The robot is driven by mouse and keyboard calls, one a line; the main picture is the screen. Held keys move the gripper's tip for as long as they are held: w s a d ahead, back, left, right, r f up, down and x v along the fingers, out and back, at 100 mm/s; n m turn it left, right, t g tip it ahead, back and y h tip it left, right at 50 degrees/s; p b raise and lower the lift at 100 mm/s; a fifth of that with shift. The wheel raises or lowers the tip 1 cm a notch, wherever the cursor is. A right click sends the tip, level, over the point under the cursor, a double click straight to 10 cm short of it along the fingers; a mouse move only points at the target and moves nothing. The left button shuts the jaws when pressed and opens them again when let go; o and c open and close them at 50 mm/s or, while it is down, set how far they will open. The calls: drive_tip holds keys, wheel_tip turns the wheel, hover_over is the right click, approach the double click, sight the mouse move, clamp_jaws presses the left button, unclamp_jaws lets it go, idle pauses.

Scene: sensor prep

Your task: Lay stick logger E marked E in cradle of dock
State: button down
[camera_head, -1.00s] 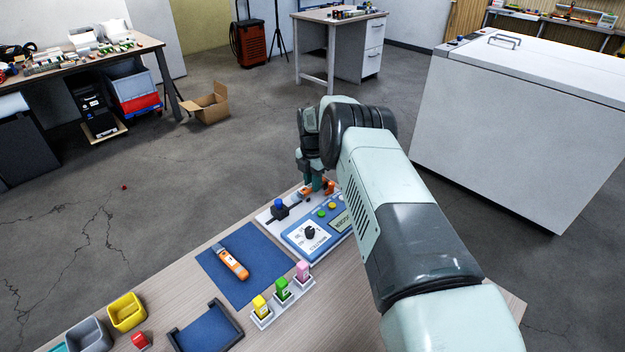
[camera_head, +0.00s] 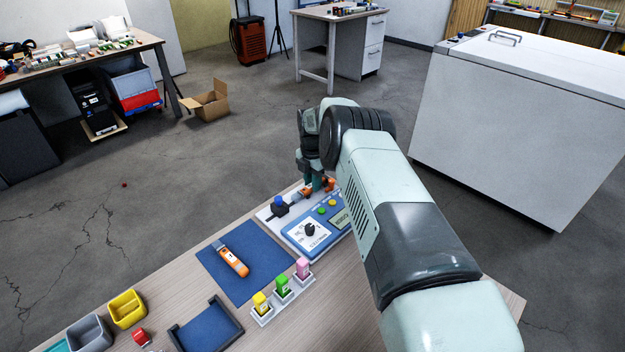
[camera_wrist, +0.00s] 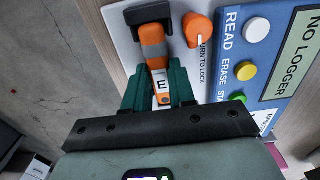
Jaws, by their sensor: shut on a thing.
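Stick logger E (camera_wrist: 153,47) is orange with a grey band and a white label reading E. My gripper (camera_wrist: 160,92) is shut on its labelled end, and it also shows in the head view (camera_head: 318,184). The logger's far end points at a black bracket (camera_wrist: 130,14) on the dock. Whether it rests there or hovers just above, I cannot tell. The dock (camera_head: 292,232) is a white and blue panel; its display (camera_wrist: 300,50) reads NO LOGGER. An orange knob (camera_wrist: 198,29) marked TURN TO LOCK sits beside the logger.
Another orange stick (camera_head: 232,262) lies on a blue mat (camera_head: 215,278). Yellow (camera_head: 127,311) and grey (camera_head: 88,335) bins stand front left.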

drive_tip(key=c, duration=0.6)
unclamp_jaws()
drive_tip(key=shift+r, duration=0.7)
drive_tip(key=shift+r, duration=2.9)
